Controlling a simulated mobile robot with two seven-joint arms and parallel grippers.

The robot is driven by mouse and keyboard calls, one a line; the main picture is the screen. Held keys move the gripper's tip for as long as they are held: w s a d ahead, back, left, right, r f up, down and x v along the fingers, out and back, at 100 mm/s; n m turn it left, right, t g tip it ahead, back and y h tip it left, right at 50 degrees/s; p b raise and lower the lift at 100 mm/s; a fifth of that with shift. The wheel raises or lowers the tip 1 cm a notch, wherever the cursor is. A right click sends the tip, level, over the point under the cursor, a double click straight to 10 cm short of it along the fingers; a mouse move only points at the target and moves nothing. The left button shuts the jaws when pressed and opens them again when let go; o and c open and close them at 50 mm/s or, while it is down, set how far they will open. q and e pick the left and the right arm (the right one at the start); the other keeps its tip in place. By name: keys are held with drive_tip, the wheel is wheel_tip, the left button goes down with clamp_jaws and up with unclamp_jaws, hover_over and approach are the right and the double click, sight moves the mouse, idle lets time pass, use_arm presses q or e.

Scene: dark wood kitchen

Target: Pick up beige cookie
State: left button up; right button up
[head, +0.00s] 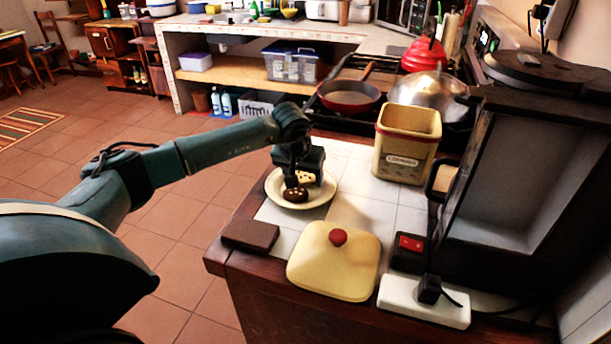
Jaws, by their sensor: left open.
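A beige cookie (306,177) with dark specks lies on a cream plate (320,203) on the tiled counter, partly hidden by my left gripper. A dark brown cookie (296,195) lies on the same plate, nearer the front. My left gripper (292,181) is over the plate, pointing down, its fingers open. It is close to both cookies; I cannot tell whether the fingers touch either one. My right gripper is not in view.
A yellow tin (405,145) stands open behind and right of the plate. Its yellow lid (334,262) with red knob lies in front. A dark brown block (250,236) sits at the counter's left edge. A stove with a red pan (349,96) is behind.

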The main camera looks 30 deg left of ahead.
sight(303, 179)
use_arm(q)
drive_tip(key=c, duration=0.7)
wheel_tip(303, 179, up, 10)
drive_tip(key=shift+r+b, duration=0.1)
drive_tip(key=shift+b, duration=0.35)
drive_tip(key=shift+c, duration=0.2)
